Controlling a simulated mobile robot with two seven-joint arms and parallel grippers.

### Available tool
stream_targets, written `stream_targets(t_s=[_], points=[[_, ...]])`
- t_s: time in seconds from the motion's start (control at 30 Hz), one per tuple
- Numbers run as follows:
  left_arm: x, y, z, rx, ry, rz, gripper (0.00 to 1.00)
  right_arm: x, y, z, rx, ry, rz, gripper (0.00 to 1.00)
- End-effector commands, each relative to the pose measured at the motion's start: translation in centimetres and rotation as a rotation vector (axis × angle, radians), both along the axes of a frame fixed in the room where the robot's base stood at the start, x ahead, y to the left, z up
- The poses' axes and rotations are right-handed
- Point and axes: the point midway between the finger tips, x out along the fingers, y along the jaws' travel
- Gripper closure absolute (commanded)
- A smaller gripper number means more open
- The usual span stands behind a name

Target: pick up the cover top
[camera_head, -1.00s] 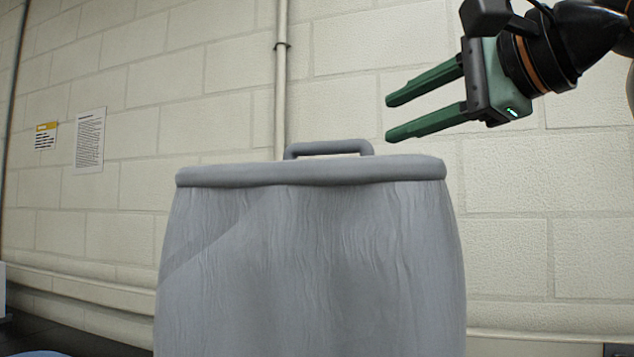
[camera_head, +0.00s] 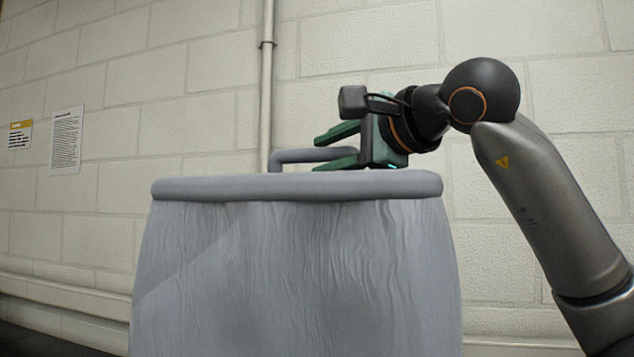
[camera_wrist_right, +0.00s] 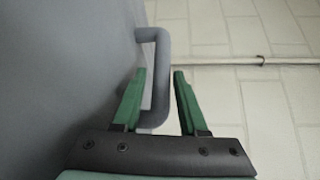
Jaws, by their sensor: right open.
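The cover top (camera_head: 230,188) is a grey lid with a thick rounded rim, seated on a large grey fluted body. Its raised bar handle (camera_head: 292,156) stands on top; the handle's right part is hidden behind my right gripper (camera_head: 336,148). The gripper is open and comes in from the right, just above the lid. In the right wrist view, the handle's long bar (camera_wrist_right: 163,72) shows between the two green fingers, one finger on each side, with gaps visible. I cannot tell whether either finger touches it. My left gripper is out of view.
The grey body (camera_head: 300,275) under the lid fills the lower middle. A pale block wall with a vertical pipe (camera_head: 267,90) stands behind. Two notices (camera_head: 66,140) hang on the wall at the left. The space above the lid's left side is clear.

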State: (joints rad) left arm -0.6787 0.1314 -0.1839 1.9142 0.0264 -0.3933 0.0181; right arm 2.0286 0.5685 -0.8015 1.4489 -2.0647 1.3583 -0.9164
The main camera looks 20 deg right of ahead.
Motion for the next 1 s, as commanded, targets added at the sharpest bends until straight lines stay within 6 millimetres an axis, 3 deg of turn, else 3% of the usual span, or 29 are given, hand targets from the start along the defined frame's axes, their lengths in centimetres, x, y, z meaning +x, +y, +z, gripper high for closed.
stream_targets(t_s=[0.13,0.37,0.73,1.0], points=[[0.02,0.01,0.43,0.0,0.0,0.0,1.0,1.29,0.53,-0.04,-0.001,0.0,0.001,0.58],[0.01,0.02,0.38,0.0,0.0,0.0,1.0,1.44,0.55,-0.12,-0.001,-0.001,0.0,0.58],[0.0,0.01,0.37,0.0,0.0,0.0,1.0,1.4,0.54,-0.11,0.0,-0.001,0.0,0.98],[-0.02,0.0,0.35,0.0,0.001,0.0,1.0,1.39,0.53,-0.12,0.0,-0.001,0.0,1.0]])
